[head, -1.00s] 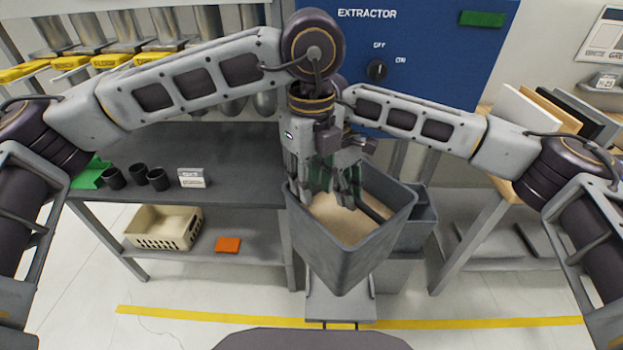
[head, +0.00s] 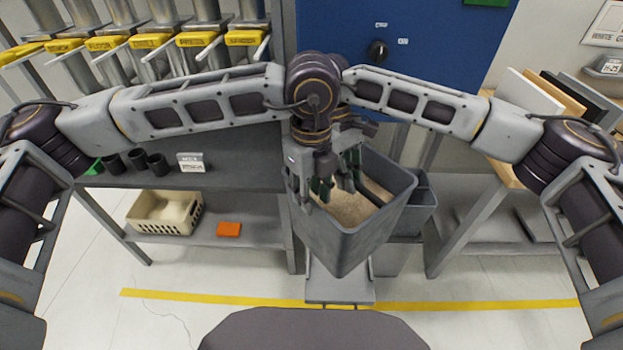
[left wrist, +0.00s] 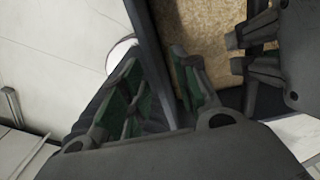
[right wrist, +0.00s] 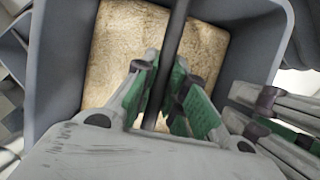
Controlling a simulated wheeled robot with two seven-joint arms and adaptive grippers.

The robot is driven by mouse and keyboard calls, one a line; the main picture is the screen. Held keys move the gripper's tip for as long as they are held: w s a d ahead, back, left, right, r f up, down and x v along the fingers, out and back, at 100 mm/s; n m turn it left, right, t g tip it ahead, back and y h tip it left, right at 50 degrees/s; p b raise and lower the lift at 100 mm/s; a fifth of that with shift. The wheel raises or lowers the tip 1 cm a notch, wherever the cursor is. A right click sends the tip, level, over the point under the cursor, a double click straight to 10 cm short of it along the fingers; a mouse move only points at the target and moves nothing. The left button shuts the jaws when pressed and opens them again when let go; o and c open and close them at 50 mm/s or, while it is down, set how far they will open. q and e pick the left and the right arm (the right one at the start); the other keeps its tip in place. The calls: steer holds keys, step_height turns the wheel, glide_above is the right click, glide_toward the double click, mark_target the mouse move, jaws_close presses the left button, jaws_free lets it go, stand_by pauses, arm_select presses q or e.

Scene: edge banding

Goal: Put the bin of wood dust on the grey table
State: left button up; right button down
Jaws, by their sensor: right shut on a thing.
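The grey bin of wood dust (head: 345,240) is in front of the blue extractor, with tan dust and a dark bar across its opening. My right gripper (head: 350,180) is inside the opening; in the right wrist view its fingers (right wrist: 160,100) are shut on the dark bar. My left gripper (head: 318,188) is at the bin's left rim. In the left wrist view its fingers (left wrist: 155,95) are apart, one on each side of the bin wall (left wrist: 150,50). The grey table (head: 245,160) stands to the left. What lies under the bin is partly hidden.
Black cups (head: 135,160) and a small sign (head: 190,162) stand on the table's left part; its right part looks clear. A cream basket (head: 165,213) and an orange item (head: 228,229) are on the lower shelf. Another grey bin (head: 425,205) is behind right. Boards (head: 560,95) stand at right.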

arm_select(q)
steer(key=shift+f, duration=2.1)
arm_select(e)
steer(key=shift+r, duration=0.15)
arm_select(q)
steer(key=shift+c, duration=0.4)
jaws_close()
steer(key=shift+r, duration=0.15)
arm_select(e)
steer(key=c, duration=1.4)
jaws_free()
steer(key=shift+o, duration=0.2)
steer(key=shift+a+r, duration=0.1)
steer(key=v, duration=1.1)
steer(key=shift+r, duration=0.2)
